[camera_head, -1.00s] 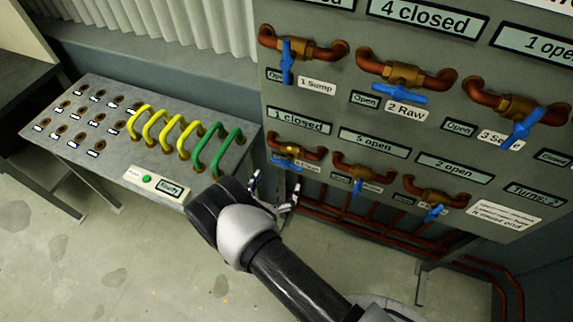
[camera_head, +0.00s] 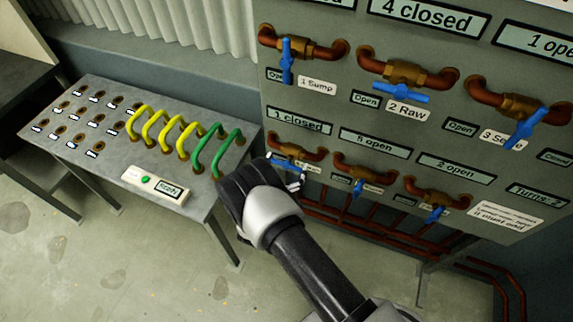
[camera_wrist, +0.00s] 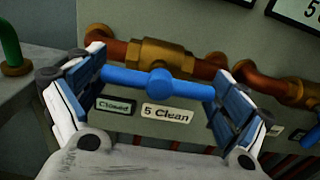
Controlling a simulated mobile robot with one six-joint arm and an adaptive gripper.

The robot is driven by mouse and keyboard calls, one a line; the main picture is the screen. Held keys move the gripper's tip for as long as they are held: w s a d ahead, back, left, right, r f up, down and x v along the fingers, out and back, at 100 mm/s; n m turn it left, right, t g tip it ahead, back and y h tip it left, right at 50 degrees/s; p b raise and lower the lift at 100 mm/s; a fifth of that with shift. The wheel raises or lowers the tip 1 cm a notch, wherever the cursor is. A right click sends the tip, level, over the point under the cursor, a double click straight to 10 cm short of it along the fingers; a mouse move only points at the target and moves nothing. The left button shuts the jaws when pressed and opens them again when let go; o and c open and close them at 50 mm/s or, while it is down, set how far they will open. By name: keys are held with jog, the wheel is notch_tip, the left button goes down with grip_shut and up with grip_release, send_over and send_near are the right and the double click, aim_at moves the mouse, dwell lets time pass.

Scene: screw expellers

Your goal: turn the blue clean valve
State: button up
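The clean valve has a brass body (camera_wrist: 163,52) on a copper pipe and a blue handle (camera_wrist: 163,82). In the wrist view the handle lies almost level, above the "5 Clean" label (camera_wrist: 167,114) and a "Closed" tag (camera_wrist: 116,105). My gripper (camera_wrist: 158,70) is open, with one finger at each end of the handle. I cannot tell whether the fingers touch it. In the head view my gripper (camera_head: 286,174) is at the lower-left valve (camera_head: 290,152) and partly hides it. The display above that valve reads "1 closed" (camera_head: 299,122).
Other blue-handled valves are close by: Sump (camera_head: 287,60) and Raw (camera_head: 400,95) above, and more to the right. A bench (camera_head: 85,150) with yellow and green cable loops (camera_head: 203,148) stands left of my gripper.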

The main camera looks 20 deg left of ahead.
jog(key=c, duration=0.5)
jog(key=shift+o, duration=0.2)
jog(key=shift+m, duration=0.5)
jog(key=m+b, duration=0.3)
jog(key=m, duration=0.2)
jog(key=shift+f+m, duration=0.1)
jog(key=shift+m, duration=0.2)
jog(key=m+b, duration=0.2)
jog(key=m, duration=0.3)
jog(key=shift+m+b, duration=0.3)
jog(key=shift+b, duration=0.1)
jog(key=o, duration=0.8)
